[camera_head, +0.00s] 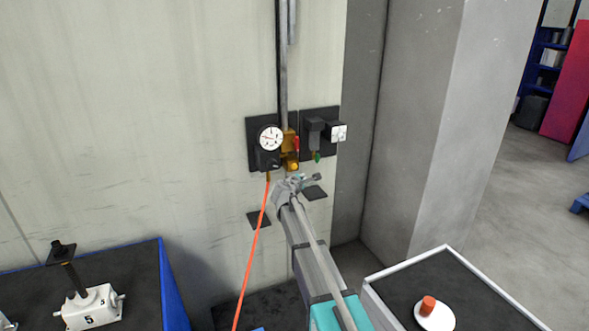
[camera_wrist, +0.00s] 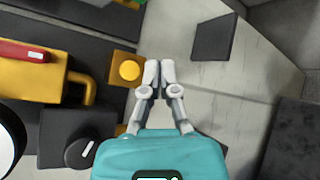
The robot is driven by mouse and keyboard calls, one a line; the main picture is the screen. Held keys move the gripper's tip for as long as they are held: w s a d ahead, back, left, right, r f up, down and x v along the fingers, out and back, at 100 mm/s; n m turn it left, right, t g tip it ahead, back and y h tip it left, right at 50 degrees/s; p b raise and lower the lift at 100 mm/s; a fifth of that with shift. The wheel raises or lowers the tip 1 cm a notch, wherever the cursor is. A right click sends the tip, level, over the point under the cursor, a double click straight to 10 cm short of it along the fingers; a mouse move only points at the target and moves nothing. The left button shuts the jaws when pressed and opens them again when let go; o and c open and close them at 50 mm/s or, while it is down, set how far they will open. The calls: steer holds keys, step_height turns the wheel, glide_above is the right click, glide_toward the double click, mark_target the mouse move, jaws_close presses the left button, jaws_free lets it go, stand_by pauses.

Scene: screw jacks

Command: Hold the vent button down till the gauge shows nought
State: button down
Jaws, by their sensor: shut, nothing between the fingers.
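The vent button looks to be the round yellow button (camera_wrist: 130,70) on a brass-yellow block in the wrist view. In the head view it is a small yellow spot (camera_head: 294,166) low on the wall fittings. My gripper (camera_wrist: 158,70) is shut and empty, its fingertips just right of the button in the picture. I cannot tell whether they touch the block; they do not cover the button. The gauge (camera_head: 270,138) is a white dial in a black case, left of the button. Its needle is too small to read. Only its rim (camera_wrist: 8,140) shows in the wrist view.
A red lever (camera_wrist: 25,52) and a black knob (camera_wrist: 82,152) sit near the button. An orange hose (camera_head: 252,245) hangs below the gauge. A bench with a white jack (camera_head: 92,307) is at lower left; a tray with an orange-topped disc (camera_head: 434,318) is at lower right.

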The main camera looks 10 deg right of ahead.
mark_target(295, 170)
steer(key=shift+w+a, duration=0.2)
steer(key=shift+w, duration=0.6)
steer(key=shift+w+a, duration=0.25)
steer(key=shift+w, duration=0.55)
steer(key=shift+w+a, duration=0.2)
steer(key=shift+w, duration=0.6)
steer(key=shift+w+a, duration=0.3)
steer(key=shift+w, duration=0.6)
stand_by(2.0)
steer(key=shift+s, duration=0.1)
stand_by(0.8)
steer(key=shift+s+d, duration=0.25)
steer(key=shift+s, duration=0.55)
steer(key=shift+s, duration=0.1)
steer(key=shift+s+d, duration=0.2)
steer(key=shift+s, duration=0.55)
steer(key=shift+s+d, duration=0.25)
steer(key=shift+s, duration=0.55)
steer(key=shift+s+d, duration=0.2)
steer(key=shift+s, duration=0.55)
